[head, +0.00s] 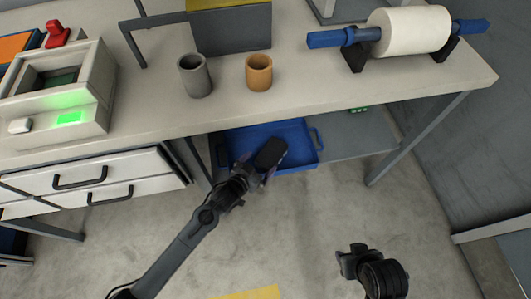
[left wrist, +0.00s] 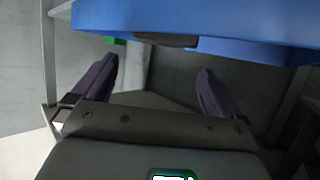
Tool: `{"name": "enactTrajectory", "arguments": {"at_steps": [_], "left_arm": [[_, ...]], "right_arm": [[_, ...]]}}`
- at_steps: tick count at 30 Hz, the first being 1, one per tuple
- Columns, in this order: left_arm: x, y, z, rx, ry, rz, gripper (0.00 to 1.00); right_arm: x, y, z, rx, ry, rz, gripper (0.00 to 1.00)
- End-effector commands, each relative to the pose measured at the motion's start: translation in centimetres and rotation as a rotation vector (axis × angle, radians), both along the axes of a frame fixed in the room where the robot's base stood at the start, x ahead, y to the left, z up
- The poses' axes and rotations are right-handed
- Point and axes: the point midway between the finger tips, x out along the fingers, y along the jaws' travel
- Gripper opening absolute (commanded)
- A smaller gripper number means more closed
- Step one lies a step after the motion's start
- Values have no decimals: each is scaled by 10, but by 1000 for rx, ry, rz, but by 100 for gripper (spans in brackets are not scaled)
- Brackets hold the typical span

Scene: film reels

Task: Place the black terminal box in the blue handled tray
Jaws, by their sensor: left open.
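The blue handled tray (head: 309,139) lies on the shelf under the table. The black terminal box (head: 271,153) overlaps the tray's front part in the head view, just beyond my left gripper (head: 256,171). I cannot tell whether it rests on the tray floor. My left gripper is open, its purple-grey fingers apart with nothing between them in the left wrist view (left wrist: 157,85). There the tray (left wrist: 240,20) fills the top, and a dark piece, perhaps the box (left wrist: 165,40), shows at its lower edge. My right gripper (head: 350,258) is low at the right, away from the tray.
The table (head: 320,95) overhangs the shelf (head: 350,143), with a table leg (head: 415,138) to the right. A grey cup (head: 195,77), an orange cup (head: 259,73) and a white roll (head: 410,30) stand on top. Drawers (head: 95,185) are left; a green piece (head: 358,109) is right of the tray.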

Motion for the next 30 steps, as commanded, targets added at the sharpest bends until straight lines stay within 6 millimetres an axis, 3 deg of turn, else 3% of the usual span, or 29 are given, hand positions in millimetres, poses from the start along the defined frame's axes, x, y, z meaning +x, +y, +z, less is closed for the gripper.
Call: {"name": "enactTrajectory", "arguments": {"at_steps": [6, 12, 17, 23, 30], "left_arm": [[-21, 13, 12, 0, -1, 1, 100], [-32, 16, 14, 4, 13, 10, 100], [-57, 26, 19, 41, 102, 71, 100], [-126, 71, 34, 143, 334, 199, 100], [-229, 138, 64, 263, 638, 311, 100]], "right_arm": [[0, 0, 16, 1, 0, -1, 43], [0, 1, 18, 4, 0, -3, 43], [0, 2, 18, 8, 0, -6, 43], [0, 2, 18, 11, 1, -7, 43], [0, 2, 18, 9, 1, -6, 43]]}}
